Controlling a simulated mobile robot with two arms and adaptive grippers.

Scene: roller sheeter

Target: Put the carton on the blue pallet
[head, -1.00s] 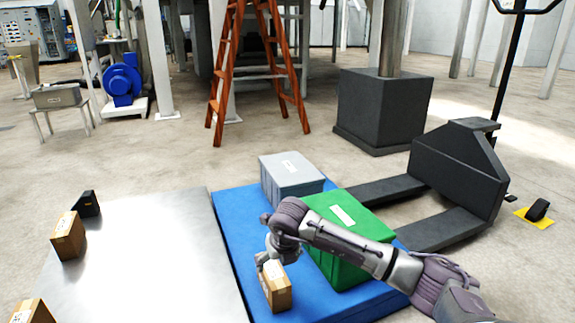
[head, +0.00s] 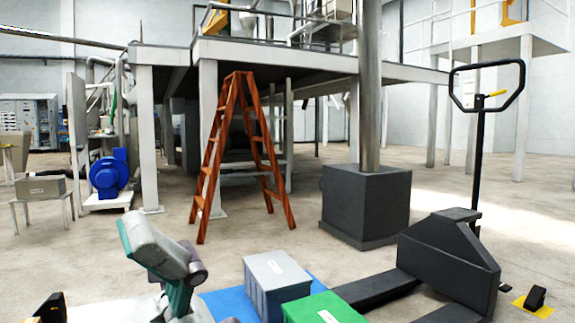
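The blue pallet (head: 216,303) shows only in part at the bottom of the head view. A grey bin (head: 275,284) and a green bin (head: 323,309) stand on it, the green one cut off by the lower edge. No carton can be made out in this view; the near part of the pallet is below the picture. A bent arm of mine, grey and teal with a purple joint, rises at the lower left.
A black pallet jack (head: 447,262) stands at the right with its forks toward the pallet. An orange ladder (head: 238,155) and a dark column base (head: 365,205) stand behind. Open floor lies between.

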